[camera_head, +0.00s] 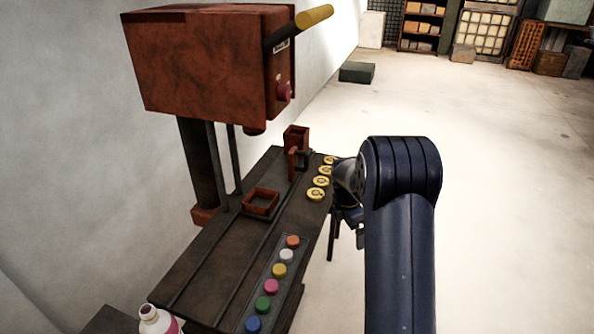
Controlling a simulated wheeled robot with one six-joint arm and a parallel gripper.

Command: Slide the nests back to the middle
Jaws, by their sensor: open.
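A low, open square rust-red nest (261,203) sits on the dark bench between its long rails, left of the bench's middle. A taller rust-red square box (296,138), perhaps a second nest, stands at the far end of the bench. A small rust-red upright piece (293,164) is just in front of it; I cannot tell whether they are joined. My gripper (352,222) is open, just off the bench's right edge, beside the yellow discs and apart from both red pieces. My own wrist and arm hide part of it.
A rust-red press head (205,65) with a yellow-tipped lever (314,17) overhangs the bench (215,238). Several yellow discs (316,194) line its right edge. A strip of several coloured knobs (279,270) lies nearer. A bottle (157,320) stands front left. Floor at right is clear.

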